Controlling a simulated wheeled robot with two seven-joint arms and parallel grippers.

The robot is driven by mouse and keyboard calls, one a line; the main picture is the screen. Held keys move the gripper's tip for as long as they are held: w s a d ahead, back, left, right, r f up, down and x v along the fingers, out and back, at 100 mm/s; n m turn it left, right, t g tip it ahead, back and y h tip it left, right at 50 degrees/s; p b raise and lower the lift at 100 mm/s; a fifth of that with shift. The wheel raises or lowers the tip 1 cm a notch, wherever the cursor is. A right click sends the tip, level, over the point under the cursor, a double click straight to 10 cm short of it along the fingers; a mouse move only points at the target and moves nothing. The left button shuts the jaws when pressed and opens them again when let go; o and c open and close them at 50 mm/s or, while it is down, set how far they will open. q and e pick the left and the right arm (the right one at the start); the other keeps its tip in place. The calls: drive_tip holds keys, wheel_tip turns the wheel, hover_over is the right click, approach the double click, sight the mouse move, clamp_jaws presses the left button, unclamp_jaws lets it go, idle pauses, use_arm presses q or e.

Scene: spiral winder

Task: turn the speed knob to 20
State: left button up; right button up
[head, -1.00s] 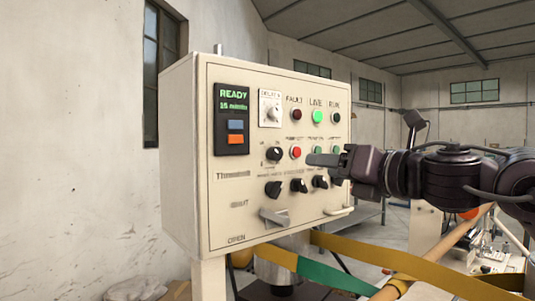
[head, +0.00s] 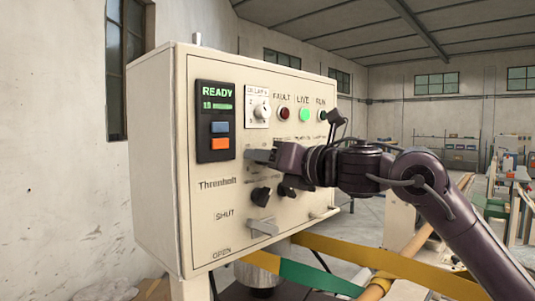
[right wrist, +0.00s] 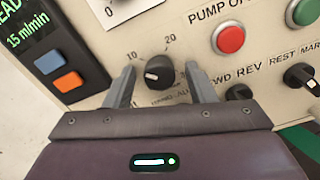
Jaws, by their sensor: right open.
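The speed knob (right wrist: 160,72) is black and round, with a white pointer mark toward its left side. Its printed scale shows 10 at upper left and 20 at upper right. My right gripper (right wrist: 161,84) is open, with one grey finger on each side of the knob and a gap showing on both sides. In the head view my right gripper (head: 262,156) is at the panel and hides the knob. The display (right wrist: 27,30) reads 15 m/min. My left gripper is not in view.
The control box (head: 160,150) carries a red button (right wrist: 228,38) and a green button (right wrist: 304,12) right of the knob. Another black knob (right wrist: 240,93) sits close at the right finger. A lever (head: 263,226) sticks out low on the panel. Yellow and green bands (head: 320,277) run below.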

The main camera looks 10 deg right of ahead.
drive_tip(key=c, duration=1)
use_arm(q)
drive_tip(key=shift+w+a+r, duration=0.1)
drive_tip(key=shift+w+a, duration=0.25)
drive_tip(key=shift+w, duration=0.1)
use_arm(e)
drive_tip(key=shift+o, duration=0.2)
use_arm(q)
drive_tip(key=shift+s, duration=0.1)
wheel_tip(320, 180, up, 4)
drive_tip(key=p, duration=0.4)
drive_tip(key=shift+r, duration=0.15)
use_arm(e)
drive_tip(key=m, duration=1.7)
drive_tip(key=shift+r+m, duration=0.1)
drive_tip(key=shift+m, duration=0.2)
